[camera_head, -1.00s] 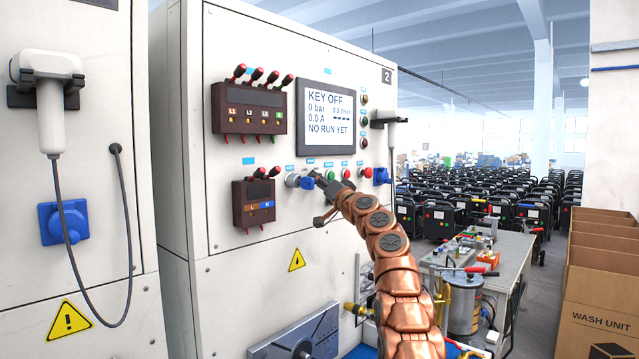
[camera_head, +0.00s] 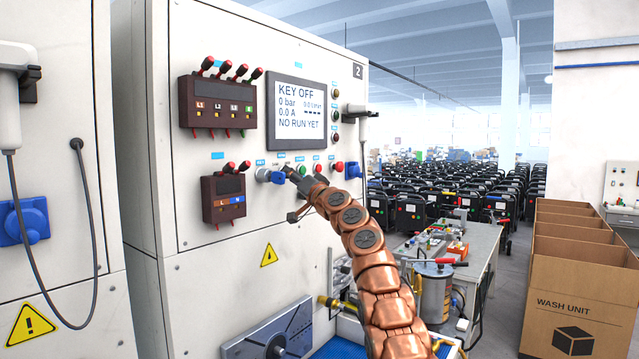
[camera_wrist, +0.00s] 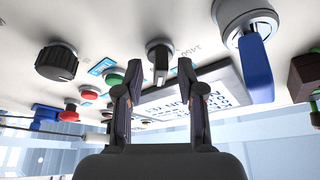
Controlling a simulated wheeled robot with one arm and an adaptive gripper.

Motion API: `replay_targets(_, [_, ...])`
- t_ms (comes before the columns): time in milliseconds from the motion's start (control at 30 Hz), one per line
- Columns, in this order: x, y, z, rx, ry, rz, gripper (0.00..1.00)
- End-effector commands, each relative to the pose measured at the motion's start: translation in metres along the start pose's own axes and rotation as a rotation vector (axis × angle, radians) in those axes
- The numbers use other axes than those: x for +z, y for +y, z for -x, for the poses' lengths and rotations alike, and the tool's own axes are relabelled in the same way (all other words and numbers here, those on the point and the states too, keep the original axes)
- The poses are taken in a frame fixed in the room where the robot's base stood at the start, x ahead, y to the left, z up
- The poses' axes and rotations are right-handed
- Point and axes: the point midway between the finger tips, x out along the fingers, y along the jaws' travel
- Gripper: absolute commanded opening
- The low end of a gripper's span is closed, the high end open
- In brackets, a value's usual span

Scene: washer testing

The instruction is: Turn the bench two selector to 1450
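The bench two selector (camera_wrist: 160,58) shows in the wrist view as a round collar with a short grey-black handle. The label beside it appears to read 1450. The handle points roughly straight down the picture, not towards that label. My gripper (camera_wrist: 155,82) has its two dark fingers on either side of the handle, with visible gaps, so it is open. In the head view my gripper (camera_head: 291,171) is at the row of controls below the screen and hides the selector. Contact with the handle cannot be told.
A blue key switch (camera_wrist: 255,55) sits close beside the selector. A black knob (camera_wrist: 57,62), a green button (camera_wrist: 115,79) and red buttons are on its other side. The bench two screen (camera_head: 297,110) reads KEY OFF. Cardboard boxes (camera_head: 565,300) stand at the right.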

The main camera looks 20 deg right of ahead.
Motion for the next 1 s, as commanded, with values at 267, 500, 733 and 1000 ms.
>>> replay_targets(267, [-0.002,0.001,0.009,0.001,0.0,-0.001,0.39])
replay_targets(500, [-0.005,-0.001,0.018,0.002,-0.001,0.002,0.39])
replay_targets(733, [-0.006,-0.004,0.028,0.0,-0.002,-0.001,0.39])
replay_targets(1000, [-0.01,-0.007,0.041,0.001,0.0,0.0,0.39])
